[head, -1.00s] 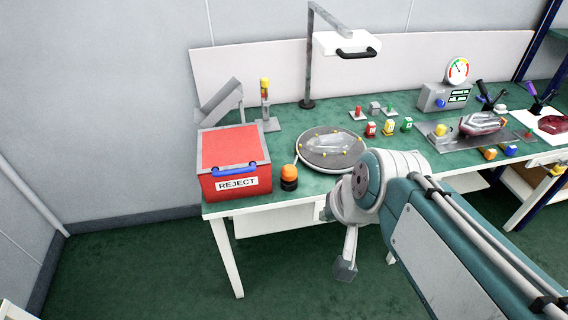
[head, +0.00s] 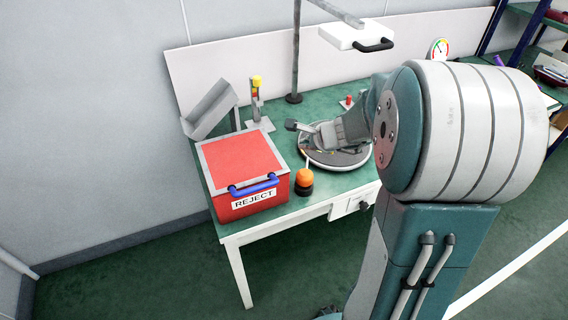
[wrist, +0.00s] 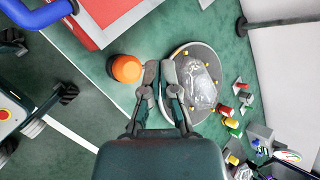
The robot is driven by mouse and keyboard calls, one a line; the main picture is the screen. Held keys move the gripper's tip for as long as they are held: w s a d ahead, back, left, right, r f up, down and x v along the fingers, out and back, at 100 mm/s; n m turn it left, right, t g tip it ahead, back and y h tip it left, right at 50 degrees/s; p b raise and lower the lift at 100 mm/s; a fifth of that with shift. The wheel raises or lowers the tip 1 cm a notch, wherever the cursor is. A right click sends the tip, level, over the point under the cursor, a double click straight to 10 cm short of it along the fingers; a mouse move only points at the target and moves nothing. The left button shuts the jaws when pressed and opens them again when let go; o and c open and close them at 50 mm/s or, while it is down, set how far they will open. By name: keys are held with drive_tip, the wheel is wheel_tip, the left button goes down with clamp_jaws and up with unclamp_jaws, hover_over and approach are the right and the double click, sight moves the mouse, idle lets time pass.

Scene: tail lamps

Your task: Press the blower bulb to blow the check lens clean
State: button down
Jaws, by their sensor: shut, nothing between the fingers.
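The orange blower bulb (head: 304,177) stands on a dark base at the green bench's front, right of the reject box. It also shows in the wrist view (wrist: 126,69), just left of my fingertips. A clear lens (wrist: 197,83) lies on the round grey plate (wrist: 212,55), among small yellow pegs. I take it to be the check lens; my arm mostly hides it in the head view. My gripper (wrist: 159,68) is shut and empty. In the wrist view its fingertips appear between the bulb and the lens. In the head view my gripper (head: 297,126) is over the plate's left side.
The red reject box (head: 242,167) with a blue handle stands left of the bulb. Small coloured parts (wrist: 233,122) lie beyond the plate.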

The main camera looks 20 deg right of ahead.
sight(307, 172)
drive_tip(key=shift+m, duration=0.9)
drive_tip(key=f, duration=0.1)
drive_tip(key=w+d+f, duration=0.1)
drive_tip(key=f, duration=0.2)
drive_tip(key=shift+w+d+f, duration=0.15)
drive_tip(key=shift+w+f, duration=0.05)
drive_tip(key=shift+f, duration=0.05)
drive_tip(key=f, duration=0.2)
drive_tip(key=d+f, duration=0.1)
drive_tip(key=f, duration=0.2)
drive_tip(key=shift+d, duration=0.1)
drive_tip(key=shift+f, duration=0.25)
drive_tip(key=shift+a+f, duration=0.15)
drive_tip(key=shift+a, duration=0.2)
drive_tip(key=shift+d, duration=0.2)
drive_tip(key=shift+a, duration=0.1)
